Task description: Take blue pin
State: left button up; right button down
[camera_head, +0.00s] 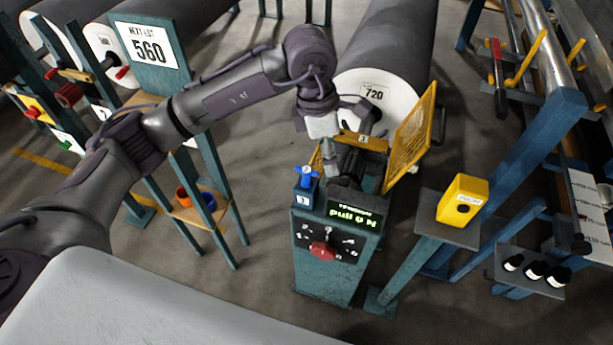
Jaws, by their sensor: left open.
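The blue pin (307,176) stands upright in a small blue holder marked 3, at the top left corner of the teal control stand (322,265). My left gripper (331,164) points down just behind and to the right of the pin, above the dark machinery at the back of the stand. It is open, apart from the pin in the picture, and no object shows between its fingers. The fingers are small and partly lost against the dark parts behind them. My right gripper is not in view.
The stand has a green-lit display (355,215) and a red knob (322,250). A raised yellow mesh guard (412,138) is close right of my gripper. A large grey roll (392,45) lies behind. A yellow box (463,200) sits on a shelf at right.

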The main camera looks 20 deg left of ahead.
aim_at(307, 170)
pick_arm(q)
jog(key=w+a+r+y, duration=0.1)
jog(key=w+a+y, duration=0.1)
jog(key=a, duration=0.3)
notch_tip(307, 170, down, 8)
jog(key=shift+a+r+p, duration=0.15)
jog(key=shift+r+p, duration=0.05)
jog(key=shift+p, duration=0.45)
notch_tip(307, 170, down, 5)
jog(key=shift+w+r+p, duration=0.1)
jog(key=shift+r+p, duration=0.05)
jog(key=shift+p, duration=0.7)
jog(key=shift+f+t+y, duration=0.3)
jog(key=shift+f, duration=0.25)
grip_shut()
